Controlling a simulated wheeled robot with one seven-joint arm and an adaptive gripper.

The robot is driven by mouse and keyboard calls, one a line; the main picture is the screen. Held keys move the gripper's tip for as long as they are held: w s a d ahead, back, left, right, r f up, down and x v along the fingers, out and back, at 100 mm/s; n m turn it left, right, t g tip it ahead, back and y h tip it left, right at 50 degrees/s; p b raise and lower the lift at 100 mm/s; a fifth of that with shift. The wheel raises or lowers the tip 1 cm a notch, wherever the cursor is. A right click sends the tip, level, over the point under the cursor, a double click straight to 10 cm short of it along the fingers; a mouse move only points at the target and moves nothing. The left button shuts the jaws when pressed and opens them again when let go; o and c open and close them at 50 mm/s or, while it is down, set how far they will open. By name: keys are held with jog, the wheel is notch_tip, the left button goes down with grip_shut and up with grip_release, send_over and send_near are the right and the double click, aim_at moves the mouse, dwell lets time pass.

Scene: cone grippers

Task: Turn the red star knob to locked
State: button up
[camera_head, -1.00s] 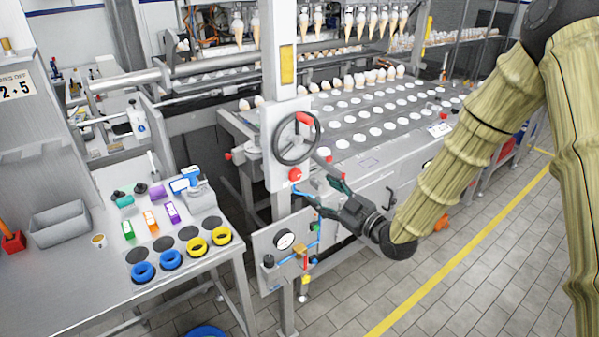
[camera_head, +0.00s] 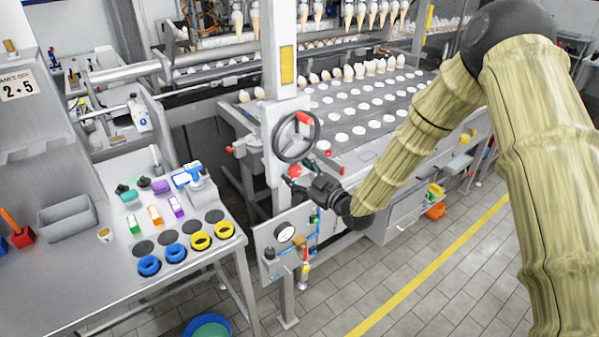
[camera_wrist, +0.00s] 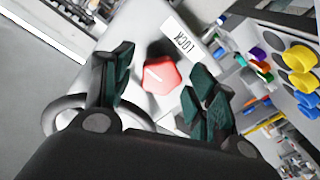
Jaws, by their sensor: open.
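The red star knob (camera_wrist: 163,76) sits on a pale panel (camera_head: 268,150) beside a white label reading LOCK (camera_wrist: 183,40), which appears upside down in the wrist view. A short pale line on the knob's face points away from the label, toward the left finger. My gripper (camera_wrist: 157,72) is open, with one dark green finger on each side of the knob; whether either finger touches it I cannot tell.
A black handwheel (camera_head: 296,137) with a red handle is just above the knob. A gauge plate (camera_head: 266,240) with valves and tubes is below my gripper. A table (camera_head: 80,285) with rings and colored blocks stands to the left. The conveyor machine is behind.

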jog(key=c, duration=1)
jog(key=shift+c, duration=0.2)
jog(key=shift+f+m+b, duration=0.15)
jog(key=shift+m+b, duration=0.15)
jog(key=shift+b, duration=0.2)
jog(key=shift+d+f+m+b, duration=0.1)
jog(key=shift+f+m+b, duration=0.05)
jog(key=shift+m+b, duration=0.95)
jog(key=m+t+b, duration=0.1)
jog(key=m+b, duration=0.4)
jog(key=m, duration=0.1)
jog(key=shift+b, duration=0.4)
jog(key=m+b, duration=0.4)
jog(key=m, duration=0.2)
jog(key=shift+t, duration=0.4)
jog(key=shift+m+h+b, duration=0.4)
jog(key=shift+m+b, duration=0.85)
jog(key=shift+m, duration=0.95)
jog(key=shift+r, duration=0.25)
